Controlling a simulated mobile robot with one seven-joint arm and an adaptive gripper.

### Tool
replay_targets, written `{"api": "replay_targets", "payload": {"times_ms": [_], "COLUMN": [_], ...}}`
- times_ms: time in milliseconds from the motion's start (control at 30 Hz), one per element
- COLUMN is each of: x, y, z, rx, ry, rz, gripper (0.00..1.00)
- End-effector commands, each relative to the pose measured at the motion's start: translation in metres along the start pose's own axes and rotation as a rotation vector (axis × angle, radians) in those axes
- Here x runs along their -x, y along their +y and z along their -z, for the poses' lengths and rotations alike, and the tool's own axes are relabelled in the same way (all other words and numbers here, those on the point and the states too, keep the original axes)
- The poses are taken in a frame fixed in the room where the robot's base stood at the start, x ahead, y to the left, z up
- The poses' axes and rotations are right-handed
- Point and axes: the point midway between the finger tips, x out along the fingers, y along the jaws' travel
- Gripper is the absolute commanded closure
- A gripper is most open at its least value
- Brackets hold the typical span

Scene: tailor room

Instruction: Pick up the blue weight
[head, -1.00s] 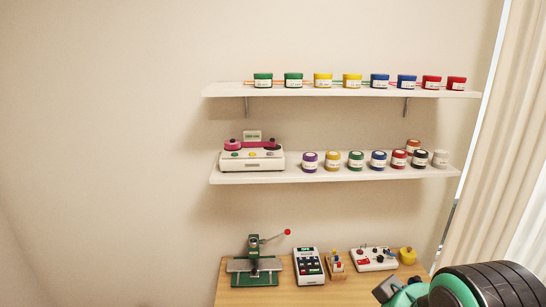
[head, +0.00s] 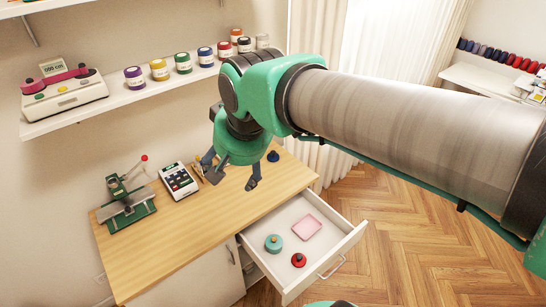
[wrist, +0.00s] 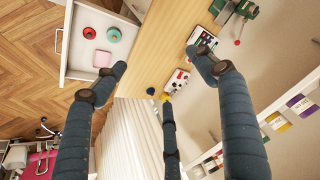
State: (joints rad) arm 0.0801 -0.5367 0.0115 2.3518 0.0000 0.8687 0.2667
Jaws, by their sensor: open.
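A small dark blue weight (head: 273,156) stands on the wooden desk (head: 190,225), near its far right corner. It also shows as a small blue round thing in the wrist view (wrist: 150,91), between the spread fingers. My gripper (head: 231,172) is above the desk, left of the weight in the head view, with its fingers pointing down. In the wrist view my gripper (wrist: 156,75) has its fingers wide apart, with nothing between them touching. The weight is apart from the fingers.
An open drawer (head: 345,243) holds a teal round thing (head: 273,243), a red one (head: 298,260) and a pink tray (head: 307,228). A green press (head: 128,200) and a keypad device (head: 179,181) stand on the desk. A shelf with jars (head: 160,90) hangs above. The desk's front is clear.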

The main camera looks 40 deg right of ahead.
Motion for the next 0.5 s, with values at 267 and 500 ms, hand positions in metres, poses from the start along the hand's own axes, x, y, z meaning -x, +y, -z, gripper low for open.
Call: {"api": "replay_targets", "payload": {"times_ms": [267, 500], "x": [-0.025, -0.056], "y": [0.01, 0.025], "z": [0.07, 0.127], "rx": [-0.251, -0.466], "ry": [-0.027, -0.043], "rz": [-0.037, -0.071], "gripper": [0.29, 0.29]}}
